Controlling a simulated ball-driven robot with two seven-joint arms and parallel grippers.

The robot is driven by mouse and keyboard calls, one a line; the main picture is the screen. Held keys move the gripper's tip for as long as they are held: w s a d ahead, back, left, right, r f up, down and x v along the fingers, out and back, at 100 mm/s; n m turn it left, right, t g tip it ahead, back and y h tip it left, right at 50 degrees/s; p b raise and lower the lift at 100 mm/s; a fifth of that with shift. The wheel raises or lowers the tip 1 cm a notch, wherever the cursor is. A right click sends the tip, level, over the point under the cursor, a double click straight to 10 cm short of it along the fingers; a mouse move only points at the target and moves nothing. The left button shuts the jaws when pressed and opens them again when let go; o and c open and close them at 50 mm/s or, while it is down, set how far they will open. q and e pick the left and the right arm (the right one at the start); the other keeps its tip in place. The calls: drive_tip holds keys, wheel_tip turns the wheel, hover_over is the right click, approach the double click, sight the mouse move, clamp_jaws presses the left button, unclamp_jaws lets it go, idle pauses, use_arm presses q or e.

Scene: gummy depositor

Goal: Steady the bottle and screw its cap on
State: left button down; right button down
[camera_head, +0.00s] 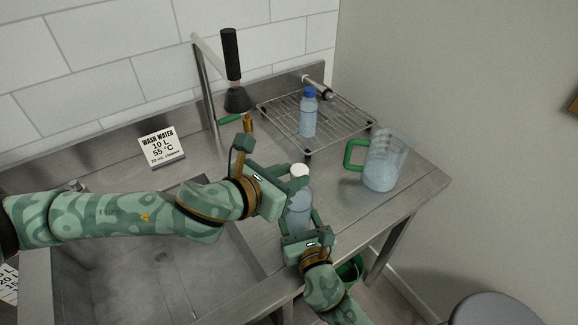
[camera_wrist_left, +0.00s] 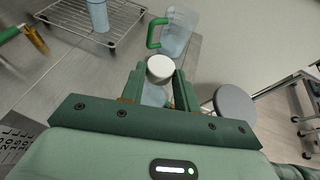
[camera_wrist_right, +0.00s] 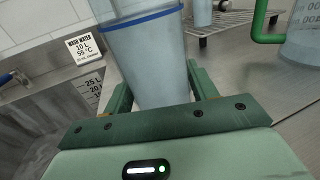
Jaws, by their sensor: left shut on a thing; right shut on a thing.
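The bottle (camera_head: 299,212) stands on the steel counter at the sink's right side, translucent pale blue; its body fills the middle of the right wrist view (camera_wrist_right: 148,62), with a blue line around it. My right gripper (camera_head: 299,228) is shut on the bottle's body from the front. The white cap (camera_head: 299,171) is at the bottle's top, and it also shows in the left wrist view (camera_wrist_left: 160,68). My left gripper (camera_head: 288,180) is shut on the cap from the left. Whether the cap's thread is engaged is hidden.
A wire rack (camera_head: 345,124) at the back holds a blue-capped bottle (camera_head: 308,115). A measuring jug (camera_head: 384,165) with a green handle stands to the right. The sink basin (camera_head: 150,275) lies left, and a wash-water sign (camera_head: 162,147) stands behind it. A grey stool (camera_head: 490,308) is at lower right.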

use_arm(q)
drive_tip(key=shift+f, duration=0.25)
idle(0.4)
drive_tip(key=shift+f, duration=0.5)
drive_tip(key=c, duration=1)
unclamp_jaws()
drive_tip(key=shift+o, duration=0.2)
drive_tip(key=v, duration=0.7)
drive_tip(key=shift+s+a, duration=0.2)
drive_tip(key=shift+a, duration=0.05)
drive_tip(key=shift+o, duration=0.2)
